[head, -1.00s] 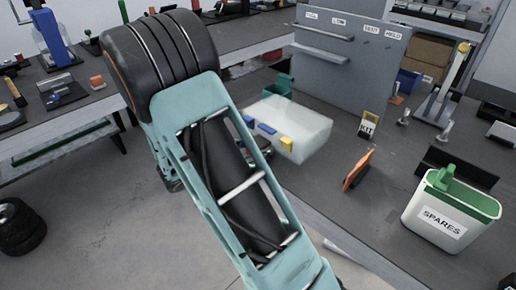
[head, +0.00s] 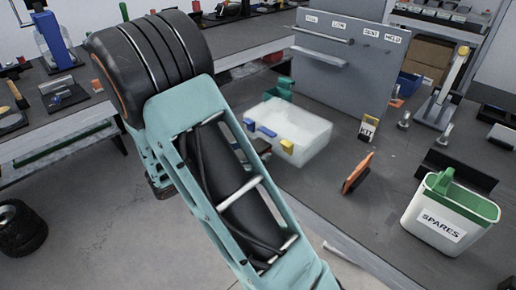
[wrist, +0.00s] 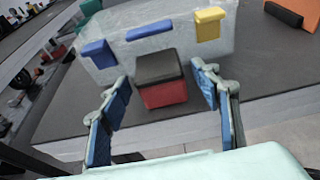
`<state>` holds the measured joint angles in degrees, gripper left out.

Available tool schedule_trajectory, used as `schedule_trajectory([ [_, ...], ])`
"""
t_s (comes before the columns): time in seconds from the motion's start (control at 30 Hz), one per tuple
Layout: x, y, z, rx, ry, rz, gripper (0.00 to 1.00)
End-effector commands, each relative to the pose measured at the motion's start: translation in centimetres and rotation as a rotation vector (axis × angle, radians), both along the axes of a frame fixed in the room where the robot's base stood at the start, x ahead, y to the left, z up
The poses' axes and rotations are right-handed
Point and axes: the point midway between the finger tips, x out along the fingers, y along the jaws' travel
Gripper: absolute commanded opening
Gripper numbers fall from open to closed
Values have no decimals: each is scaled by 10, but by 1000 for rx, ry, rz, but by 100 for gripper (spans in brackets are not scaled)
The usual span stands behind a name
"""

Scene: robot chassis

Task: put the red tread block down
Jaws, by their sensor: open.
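The red tread block (wrist: 164,94), red with a dark top, sits on the grey bench top near its front edge, just in front of the clear case, in the wrist view. My gripper (wrist: 162,78) is open, with one blue-padded finger on each side of the block's near end. Gaps show between the fingers and the block, and nothing is clamped. In the head view my arm hides the gripper and most of the area around the block.
The clear case (head: 303,128) with blue and yellow latches stands right behind the block. An orange-faced piece (head: 357,174), a KIT tag (head: 368,128) and a white SPARES bin (head: 436,226) are to the right.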

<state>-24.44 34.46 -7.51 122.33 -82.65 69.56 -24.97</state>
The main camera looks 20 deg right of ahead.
Motion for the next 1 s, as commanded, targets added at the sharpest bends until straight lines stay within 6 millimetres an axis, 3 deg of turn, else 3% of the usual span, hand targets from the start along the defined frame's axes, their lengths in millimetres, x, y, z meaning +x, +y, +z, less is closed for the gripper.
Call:
schedule_trajectory([
  [0.2, -15, 45, 17, 1, 0, 5, 57],
  [0.4, -26, 73, 26, 0, -1, 2, 57],
  [0.6, -30, 81, 20, -27, 0, -2, 61],
  [0.8, -31, 77, 1, -161, -37, -9, 61],
  [1.0, -29, 73, -1, -270, -91, -4, 61],
])
